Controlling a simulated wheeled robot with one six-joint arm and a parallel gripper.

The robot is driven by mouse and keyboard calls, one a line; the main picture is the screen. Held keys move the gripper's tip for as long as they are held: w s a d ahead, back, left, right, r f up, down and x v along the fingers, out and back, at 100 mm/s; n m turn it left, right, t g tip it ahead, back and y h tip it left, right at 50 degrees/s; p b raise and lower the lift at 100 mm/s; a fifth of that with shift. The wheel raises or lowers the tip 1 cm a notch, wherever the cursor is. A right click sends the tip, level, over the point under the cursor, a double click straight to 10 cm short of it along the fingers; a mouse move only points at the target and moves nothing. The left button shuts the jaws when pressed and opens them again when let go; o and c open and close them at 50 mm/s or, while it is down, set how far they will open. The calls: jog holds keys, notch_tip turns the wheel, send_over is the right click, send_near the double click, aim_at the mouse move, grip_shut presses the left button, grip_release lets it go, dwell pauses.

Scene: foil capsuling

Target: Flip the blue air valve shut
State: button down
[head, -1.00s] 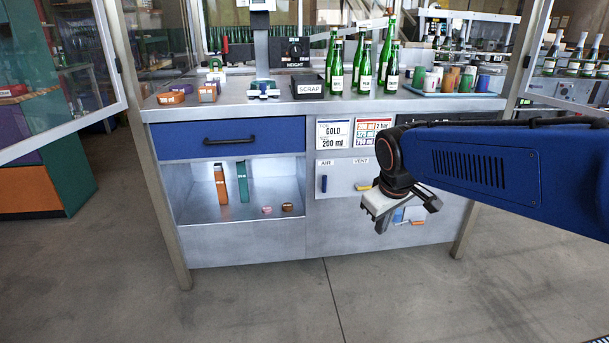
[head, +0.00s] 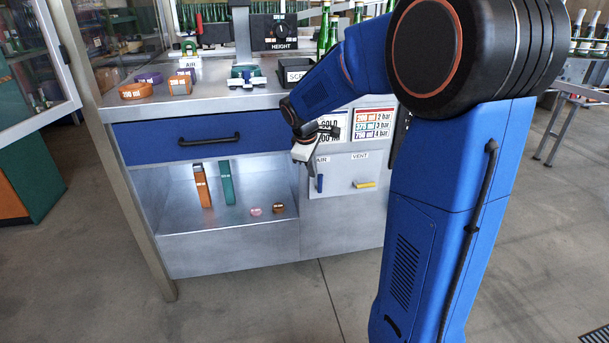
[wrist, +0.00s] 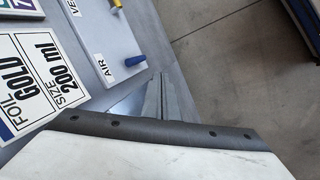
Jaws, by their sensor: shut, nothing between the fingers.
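The blue air valve handle (head: 320,184) stands vertical on the grey panel under the AIR label (head: 322,160). In the wrist view the blue handle (wrist: 136,61) sticks out from the panel beside its AIR label (wrist: 106,68). My gripper (head: 312,174) is in front of the panel, just above and left of the handle in the head view. In the wrist view its fingers (wrist: 160,85) are together and empty, close to the blue handle. I cannot tell whether they touch it.
The yellow vent handle (head: 365,184) lies horizontal to the right. A GOLD 200 ml sign (wrist: 38,75) is above the valves. An open shelf (head: 240,213) with orange and green boxes is left, under a blue drawer (head: 215,136). My arm covers the right side.

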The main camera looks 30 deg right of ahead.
aim_at(319, 181)
jog(key=shift+w+f, duration=0.2)
jog(key=shift+w, duration=0.65)
jog(key=w+d+f, duration=0.5)
jog(key=f, duration=0.4)
jog(key=shift+d+f, duration=0.15)
jog(key=shift+d, duration=0.25)
